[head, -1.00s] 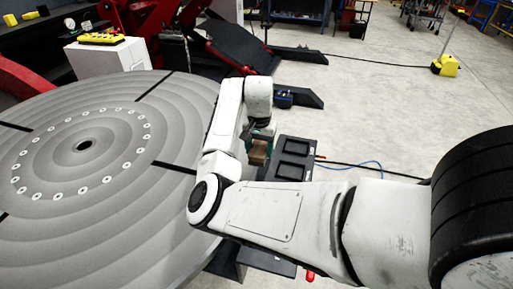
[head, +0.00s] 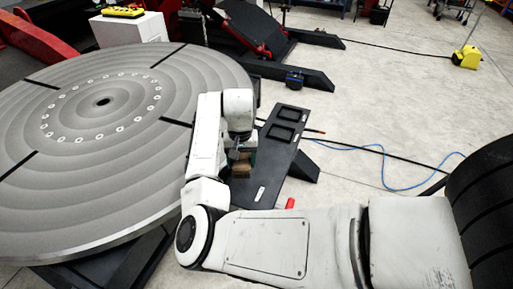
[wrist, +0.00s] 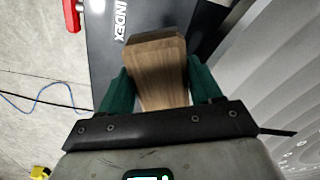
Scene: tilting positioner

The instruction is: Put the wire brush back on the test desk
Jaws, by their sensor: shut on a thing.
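The wire brush shows as a brown wooden block (wrist: 158,72) between the green fingers of my gripper (wrist: 161,88) in the wrist view. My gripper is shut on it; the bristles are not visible. In the head view the brush (head: 241,167) is a small brown patch below my wrist, partly hidden by my gripper (head: 240,156). The test desk appears to be the dark narrow panel (head: 274,152) with recessed trays, beside and beneath the brush. In the wrist view its dark surface (wrist: 105,60) bears the word INDEX. I cannot tell whether the brush touches it.
A large round grey turntable (head: 150,190) fills the left, close to my arm. A red handle (head: 290,203) sits at the desk's near edge. A blue cable (head: 375,149) lies on the floor at right. A yellow box (head: 466,57) stands farther back on open floor.

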